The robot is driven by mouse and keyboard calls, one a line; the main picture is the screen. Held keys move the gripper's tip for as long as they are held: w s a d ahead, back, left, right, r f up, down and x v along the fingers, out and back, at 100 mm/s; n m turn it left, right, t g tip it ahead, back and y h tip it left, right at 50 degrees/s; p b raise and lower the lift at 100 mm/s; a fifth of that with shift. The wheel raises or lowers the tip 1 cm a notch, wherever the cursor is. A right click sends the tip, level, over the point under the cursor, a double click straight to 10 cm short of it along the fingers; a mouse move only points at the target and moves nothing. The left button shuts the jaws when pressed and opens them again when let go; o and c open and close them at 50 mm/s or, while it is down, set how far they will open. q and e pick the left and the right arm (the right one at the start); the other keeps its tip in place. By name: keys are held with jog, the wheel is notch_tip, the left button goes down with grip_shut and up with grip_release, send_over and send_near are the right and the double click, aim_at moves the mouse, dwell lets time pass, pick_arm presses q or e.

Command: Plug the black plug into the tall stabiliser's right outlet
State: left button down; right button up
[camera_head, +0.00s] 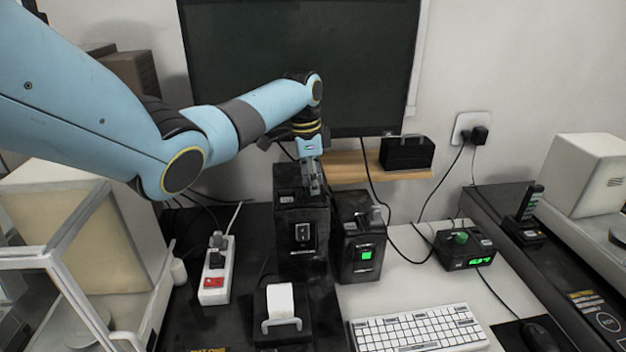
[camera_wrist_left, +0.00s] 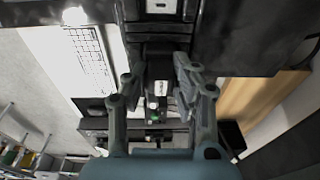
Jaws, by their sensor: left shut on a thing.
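The tall stabiliser (camera_head: 302,250) is a black box in the middle of the table, with a switch on its front. Its top carries a pale left outlet (camera_head: 287,197), which also shows at the top edge of the left wrist view (camera_wrist_left: 163,5). My left gripper (camera_head: 314,188) points down at the right part of that top. In the left wrist view its fingers (camera_wrist_left: 160,72) are shut on the black plug (camera_wrist_left: 163,48), mostly hidden between them. The right outlet is hidden; I cannot tell whether the plug is in it. My right gripper is not in view.
A shorter stabiliser (camera_head: 361,245) with a green switch stands close on the right. A white power strip (camera_head: 215,275) with a red switch lies on the left. A printer (camera_head: 282,325) stands in front, beside a keyboard (camera_head: 418,328). A wooden shelf (camera_head: 350,168) and dark monitor (camera_head: 300,65) are behind.

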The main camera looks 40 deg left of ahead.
pick_arm(q)
jog(key=c, duration=1)
grip_release()
jog(key=shift+o, duration=0.4)
jog(key=shift+f, duration=0.1)
jog(key=o, duration=0.5)
